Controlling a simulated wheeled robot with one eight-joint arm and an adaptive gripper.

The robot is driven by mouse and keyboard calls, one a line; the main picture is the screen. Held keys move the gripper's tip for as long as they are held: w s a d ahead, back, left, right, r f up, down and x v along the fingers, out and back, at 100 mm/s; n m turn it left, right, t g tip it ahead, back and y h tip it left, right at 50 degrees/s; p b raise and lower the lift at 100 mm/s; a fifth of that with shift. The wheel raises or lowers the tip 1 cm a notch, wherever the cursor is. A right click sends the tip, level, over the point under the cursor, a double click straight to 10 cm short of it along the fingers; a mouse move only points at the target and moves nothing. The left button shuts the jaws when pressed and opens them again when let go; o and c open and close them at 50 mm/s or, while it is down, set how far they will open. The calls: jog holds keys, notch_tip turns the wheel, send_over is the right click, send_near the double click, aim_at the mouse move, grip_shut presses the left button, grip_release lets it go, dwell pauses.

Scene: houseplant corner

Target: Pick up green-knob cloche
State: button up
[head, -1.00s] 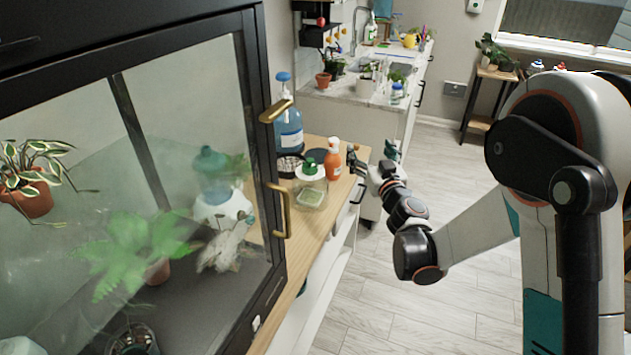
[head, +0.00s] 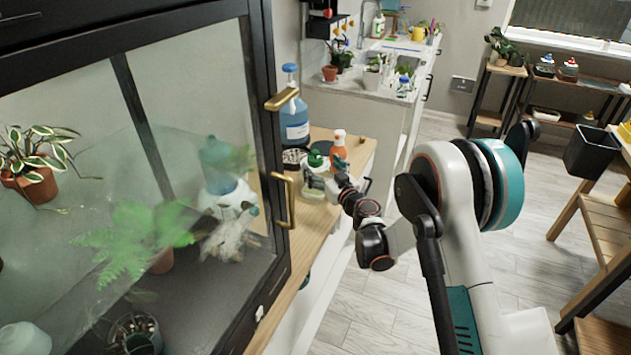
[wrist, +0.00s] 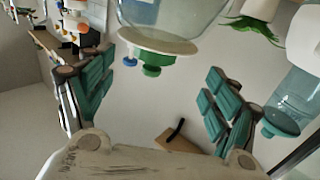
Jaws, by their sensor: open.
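The green-knob cloche (head: 315,160) stands on the wooden counter beside the dark-framed glass cabinet. In the wrist view the cloche (wrist: 157,43) appears upside down at the top, with clear glass, a pale disc and a green knob. My gripper (head: 340,184) is just to its right in the head view, partly covering it. In the wrist view my gripper (wrist: 160,78) has its two teal-padded fingers spread wide. The cloche's knob lies in line with the gap between them. No contact is visible, and the distance left is hard to judge.
The cabinet (head: 262,150) with brass handles (head: 283,99) stands close on the left. An orange spray bottle (head: 339,146) and a blue pump bottle (head: 294,120) stand behind the cloche. The bare wooden counter (head: 308,245) extends in front.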

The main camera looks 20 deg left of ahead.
aim_at(319, 162)
jog(key=x, duration=0.1)
jog(key=b+x, duration=0.1)
jog(key=x, duration=0.1)
jog(key=b+x, duration=0.1)
jog(key=x, duration=0.1)
jog(key=shift+w+d+f, duration=0.15)
jog(key=shift+w+f, duration=0.25)
jog(key=shift+w+a+r, duration=0.15)
jog(key=shift+w+a, duration=0.1)
grip_shut()
